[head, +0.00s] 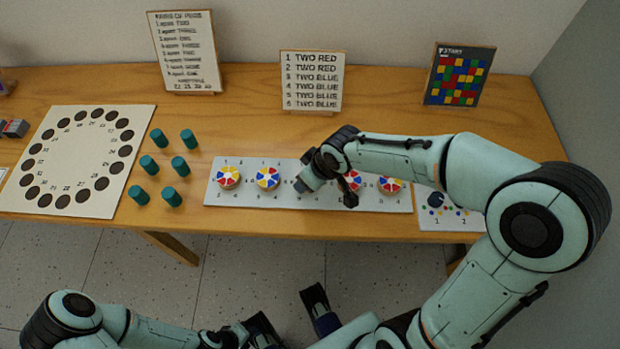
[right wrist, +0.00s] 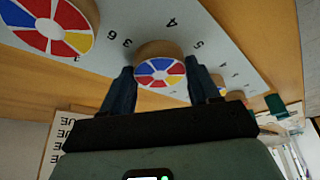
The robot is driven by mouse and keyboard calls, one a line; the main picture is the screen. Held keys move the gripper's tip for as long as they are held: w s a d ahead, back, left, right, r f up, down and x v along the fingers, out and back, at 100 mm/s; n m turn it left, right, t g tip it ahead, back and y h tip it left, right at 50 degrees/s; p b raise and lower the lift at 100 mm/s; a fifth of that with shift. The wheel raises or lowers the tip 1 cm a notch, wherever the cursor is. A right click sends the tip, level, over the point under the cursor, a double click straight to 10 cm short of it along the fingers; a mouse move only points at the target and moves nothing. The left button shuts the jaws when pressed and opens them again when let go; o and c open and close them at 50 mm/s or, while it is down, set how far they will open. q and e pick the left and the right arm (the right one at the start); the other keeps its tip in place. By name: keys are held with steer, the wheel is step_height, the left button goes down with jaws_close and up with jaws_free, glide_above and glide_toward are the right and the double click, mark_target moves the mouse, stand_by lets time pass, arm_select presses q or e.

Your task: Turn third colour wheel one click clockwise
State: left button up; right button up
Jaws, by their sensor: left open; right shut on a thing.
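A pale board (head: 233,200) on the table carries a row of round colour wheels with red, blue, yellow and white sectors and small digits around them. The first wheel (head: 229,177), second wheel (head: 267,178), fourth wheel (head: 352,180) and last wheel (head: 389,185) show in the head view. My right gripper (head: 322,182) hides the third there. In the right wrist view, the third wheel (right wrist: 160,72) sits between the fingers of my right gripper (right wrist: 161,88), which is shut on it. My left gripper (head: 290,318) is open and empty, in front of the table.
Several teal pegs (head: 160,138) stand left of the board, beside a white panel (head: 105,185) with a ring of dark holes. Three cards stand behind, including the TWO RED/TWO BLUE list (head: 312,80).

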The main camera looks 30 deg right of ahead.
steer(key=shift+m+b, duration=0.3)
steer(key=o, duration=1.1)
steer(key=shift+c, duration=0.2)
steer(key=p+v, duration=0.3)
steer(key=v, duration=1)
steer(key=shift+r, duration=0.25)
steer(key=shift+a, duration=0.1)
